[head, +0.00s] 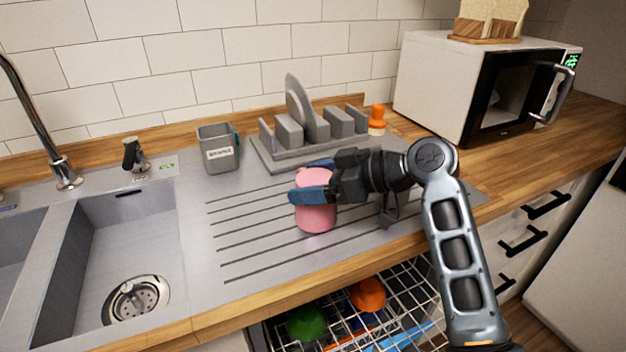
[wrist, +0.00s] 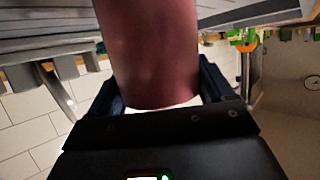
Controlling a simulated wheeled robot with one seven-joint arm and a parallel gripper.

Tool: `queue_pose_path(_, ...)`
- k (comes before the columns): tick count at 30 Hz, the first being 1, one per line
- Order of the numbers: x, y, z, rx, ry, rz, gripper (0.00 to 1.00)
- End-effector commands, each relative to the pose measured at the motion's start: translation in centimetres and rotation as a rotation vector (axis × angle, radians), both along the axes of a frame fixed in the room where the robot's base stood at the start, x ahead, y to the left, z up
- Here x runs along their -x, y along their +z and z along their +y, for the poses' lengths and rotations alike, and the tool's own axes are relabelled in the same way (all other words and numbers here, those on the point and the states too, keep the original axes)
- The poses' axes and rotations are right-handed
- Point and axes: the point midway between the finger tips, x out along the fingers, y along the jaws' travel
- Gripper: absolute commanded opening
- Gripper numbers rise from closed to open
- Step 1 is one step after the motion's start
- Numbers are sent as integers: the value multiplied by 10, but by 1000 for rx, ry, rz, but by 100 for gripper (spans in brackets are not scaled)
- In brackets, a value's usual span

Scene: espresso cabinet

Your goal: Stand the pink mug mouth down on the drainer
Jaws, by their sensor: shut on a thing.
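The pink mug (head: 316,216) is over the right part of the grooved steel drainer (head: 250,246), its axis roughly vertical. Its lower end is on or just above the grooves; I cannot tell if it touches. My gripper (head: 303,183) reaches in from the right and is shut on the mug near its upper end, with a blue finger on either side. In the wrist view the mug (wrist: 152,50) fills the space between the fingers (wrist: 160,92). The mouth and handle are not clearly visible, so I cannot tell which end is the mouth.
Behind the mug stands a grey rack (head: 290,150) with a plate, near a grey caddy (head: 218,152) and an orange item (head: 377,118). The sink (head: 125,245) is left, the microwave (head: 455,85) back right. Below the front edge is an open wire basket (head: 405,295). The drainer's left part is clear.

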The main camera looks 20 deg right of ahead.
Motion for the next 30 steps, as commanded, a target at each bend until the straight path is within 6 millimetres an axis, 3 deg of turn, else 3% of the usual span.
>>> queue_pose_path(17, 0, -7, 0, -1, 0, -1, 33)
queue_pose_path(18, 0, -6, 0, 0, 0, -1, 84)
queue_pose_path(23, 0, -6, 0, -1, 0, -1, 100)
queue_pose_path(30, 1, -7, -1, 0, 0, 1, 100)
